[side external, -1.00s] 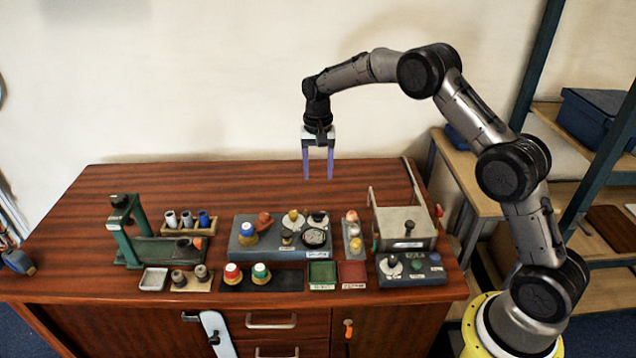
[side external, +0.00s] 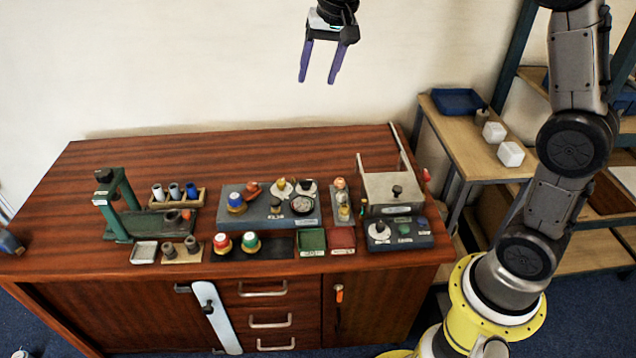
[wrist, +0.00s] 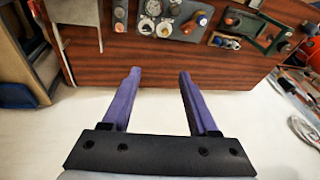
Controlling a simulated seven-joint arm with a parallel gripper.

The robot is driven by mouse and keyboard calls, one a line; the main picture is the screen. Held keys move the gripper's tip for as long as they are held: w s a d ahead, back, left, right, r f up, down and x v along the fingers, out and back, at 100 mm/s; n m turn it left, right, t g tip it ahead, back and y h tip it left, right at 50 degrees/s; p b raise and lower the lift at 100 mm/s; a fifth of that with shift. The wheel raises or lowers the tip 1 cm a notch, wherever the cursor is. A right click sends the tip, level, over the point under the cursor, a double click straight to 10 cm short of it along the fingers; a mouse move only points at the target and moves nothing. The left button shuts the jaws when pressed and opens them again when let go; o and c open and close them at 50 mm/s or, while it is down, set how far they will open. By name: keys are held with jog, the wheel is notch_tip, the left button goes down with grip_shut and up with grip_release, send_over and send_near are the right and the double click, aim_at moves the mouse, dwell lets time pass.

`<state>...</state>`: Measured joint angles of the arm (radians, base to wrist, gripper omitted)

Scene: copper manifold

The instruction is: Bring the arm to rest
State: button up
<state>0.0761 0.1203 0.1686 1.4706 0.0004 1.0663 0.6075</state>
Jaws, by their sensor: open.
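My gripper (side external: 322,62) is high above the back of the workbench in the side view, in front of the pale wall. Its two purple fingers are spread apart with nothing between them. In the wrist view my gripper (wrist: 158,75) also shows open and empty, with the bench far below. My arm stands raised at the right of the side view, and its upper part is cut off by the top edge.
The wooden workbench (side external: 290,150) carries a green press frame (side external: 120,205), a grey fixture block (side external: 270,215), a box with a raised frame (side external: 392,190) and small trays. A side table (side external: 470,140) holds a blue tray (side external: 457,101) and white blocks. The air around my gripper is clear.

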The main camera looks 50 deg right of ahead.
jog(key=s+a+r+n+t, duration=0.2)
jog(key=s+r, duration=0.3)
jog(key=s, duration=0.6)
jog(key=s+f+n, duration=0.3)
jog(key=s+f, duration=0.1)
jog(key=s, duration=0.5)
jog(key=s+a+f+n, duration=0.1)
jog(key=s+f+n, duration=0.1)
jog(key=s+f, duration=0.3)
jog(key=s, duration=0.4)
jog(key=shift+s+a+f+n, duration=0.25)
jog(key=shift+s+n, duration=0.05)
jog(key=shift+n, duration=0.1)
